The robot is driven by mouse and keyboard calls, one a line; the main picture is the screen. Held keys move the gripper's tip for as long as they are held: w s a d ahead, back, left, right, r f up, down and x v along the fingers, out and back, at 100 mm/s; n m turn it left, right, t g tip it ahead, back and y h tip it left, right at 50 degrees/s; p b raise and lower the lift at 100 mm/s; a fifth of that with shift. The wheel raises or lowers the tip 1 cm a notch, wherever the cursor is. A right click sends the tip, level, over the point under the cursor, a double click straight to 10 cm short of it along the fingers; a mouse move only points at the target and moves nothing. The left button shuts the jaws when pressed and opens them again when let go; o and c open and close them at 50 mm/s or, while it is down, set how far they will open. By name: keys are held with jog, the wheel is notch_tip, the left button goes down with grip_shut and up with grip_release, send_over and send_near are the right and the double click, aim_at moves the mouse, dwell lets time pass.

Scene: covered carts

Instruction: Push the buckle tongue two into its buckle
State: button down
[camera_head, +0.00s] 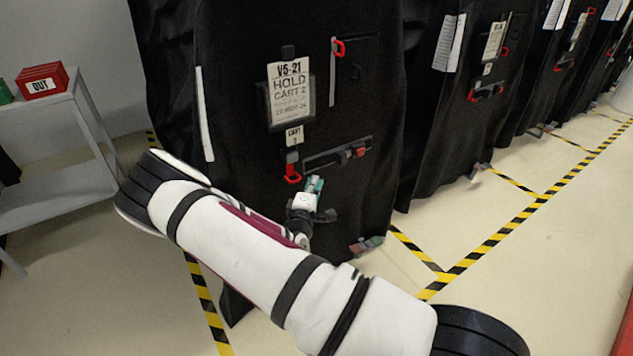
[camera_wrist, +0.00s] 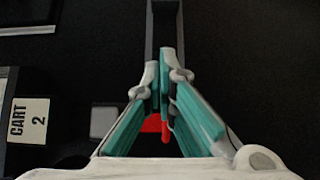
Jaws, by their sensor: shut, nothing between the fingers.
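My gripper (camera_head: 316,182) is in front of the black cover of the cart marked HOLD CART 2, just below a dark horizontal strap (camera_head: 322,160). Its teal fingers are shut with nothing between them, also in the wrist view (camera_wrist: 165,60). A red loop (camera_head: 292,173) hangs left of my gripper under a grey piece. In the wrist view the strap (camera_wrist: 164,20) runs behind the fingertips, which partly hide the red loop (camera_wrist: 152,124).
A CART 2 tag (camera_head: 294,135) and a sign (camera_head: 290,92) are above the gripper. Another red pull (camera_head: 339,48) is higher up. More covered carts stand to the right. A grey shelf (camera_head: 45,110) with a red OUT box (camera_head: 42,82) is at left. Striped floor tape marks the aisle.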

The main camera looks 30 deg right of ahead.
aim_at(341, 158)
jog(key=b+x, duration=0.1)
jog(key=x, duration=0.7)
jog(key=shift+d, duration=2.05)
jog(key=shift+d, duration=0.1)
